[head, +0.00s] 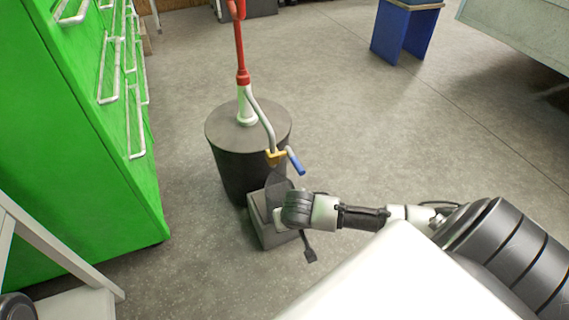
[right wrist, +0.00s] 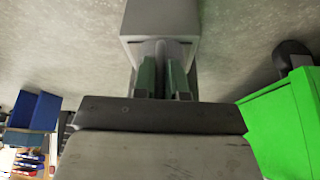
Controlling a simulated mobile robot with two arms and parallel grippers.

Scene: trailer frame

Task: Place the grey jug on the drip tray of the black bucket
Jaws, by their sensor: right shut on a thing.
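The black bucket (head: 229,165) stands on the floor in the head view, with a pump on its lid. The pump's spout (head: 262,115) hangs over its front right side. The grey jug (head: 270,236) is boxy and is close in front of the bucket, below the spout. My right gripper (head: 279,215) is shut on the jug's handle and hides part of it. In the right wrist view the jug (right wrist: 160,18) is just beyond the fingers (right wrist: 161,84). The drip tray is not clearly made out; a dark piece (head: 279,183) shows between bucket and gripper. My left gripper is not in view.
A green cabinet (head: 90,150) with white handles stands to the left of the bucket. A blue stool (head: 402,32) stands at the back right. A white frame (head: 60,255) is at the lower left. The floor (head: 370,120) right of the bucket is clear.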

